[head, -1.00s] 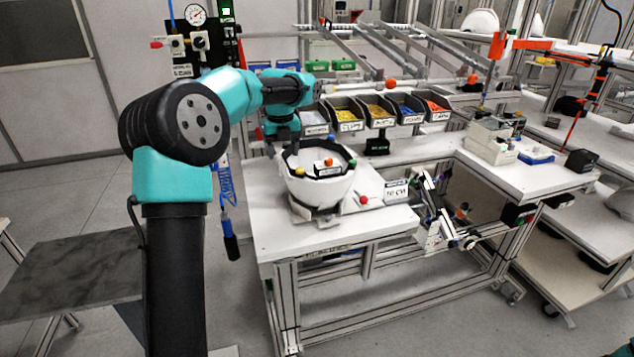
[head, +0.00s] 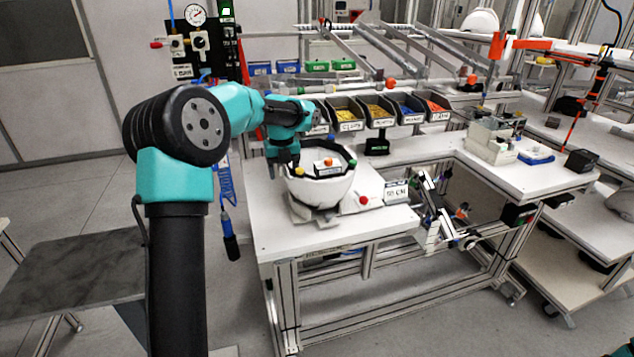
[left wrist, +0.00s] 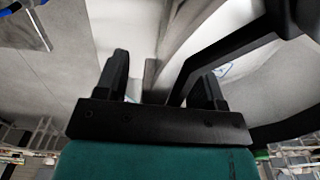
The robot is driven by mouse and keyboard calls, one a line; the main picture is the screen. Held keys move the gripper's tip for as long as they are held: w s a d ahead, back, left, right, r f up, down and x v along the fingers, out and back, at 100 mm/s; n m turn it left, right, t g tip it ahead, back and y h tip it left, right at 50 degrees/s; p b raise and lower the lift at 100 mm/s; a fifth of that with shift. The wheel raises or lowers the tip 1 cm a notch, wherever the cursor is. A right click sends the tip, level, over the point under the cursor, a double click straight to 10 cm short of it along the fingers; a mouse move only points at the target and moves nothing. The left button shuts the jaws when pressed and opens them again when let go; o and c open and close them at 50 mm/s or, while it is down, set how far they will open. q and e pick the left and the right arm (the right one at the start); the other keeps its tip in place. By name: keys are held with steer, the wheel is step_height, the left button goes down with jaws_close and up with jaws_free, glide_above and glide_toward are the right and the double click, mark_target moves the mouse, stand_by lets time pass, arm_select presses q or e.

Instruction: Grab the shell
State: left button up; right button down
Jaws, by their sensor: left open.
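The white helmet shell (head: 322,190) sits open side up on a stand on the white workbench in the head view. It has a black inner band and coloured knobs around its rim. My left gripper (head: 283,168) points down at the shell's left rim, with its fingers open. In the left wrist view, my two black fingers (left wrist: 162,82) are apart, and the shell's pale wall (left wrist: 190,35) with a black band lies close ahead of them. I cannot tell whether they touch it.
Parts bins (head: 380,112) stand in a row behind the shell. A small labelled box (head: 396,191) and a red knob are to its right. The workbench (head: 280,225) is clear at the front left. A blue hose tool (head: 228,225) hangs left of the bench.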

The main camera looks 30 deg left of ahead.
arm_select(q)
steer(key=shift+c, duration=0.2)
stand_by(0.3)
jaws_close()
stand_by(0.4)
